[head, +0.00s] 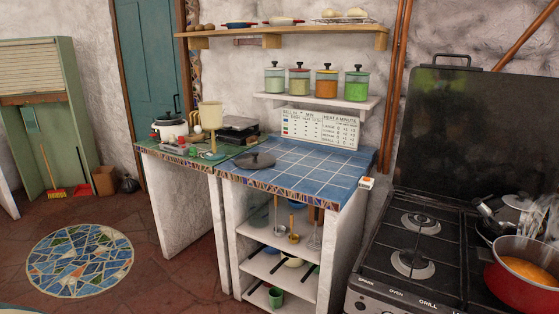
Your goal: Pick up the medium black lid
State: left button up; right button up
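A round black lid (256,160) with a small raised knob lies on the blue tiled counter (322,178), at its left part near the front edge. Nothing touches it from above. It is the only loose dark lid I can make out on the counter; I cannot judge its size class from this view. Neither of my grippers shows in the head view.
A gas stove (415,238) stands to the right, with a red pot (513,287) at its right edge. Several canisters sit on the small white shelf (320,101) above. The counter's middle is clear.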

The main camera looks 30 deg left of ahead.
aim_at(253, 162)
jog(key=i+j+z, duration=0.1)
jog(key=j+z, duration=0.35)
jog(key=j, duration=1.75)
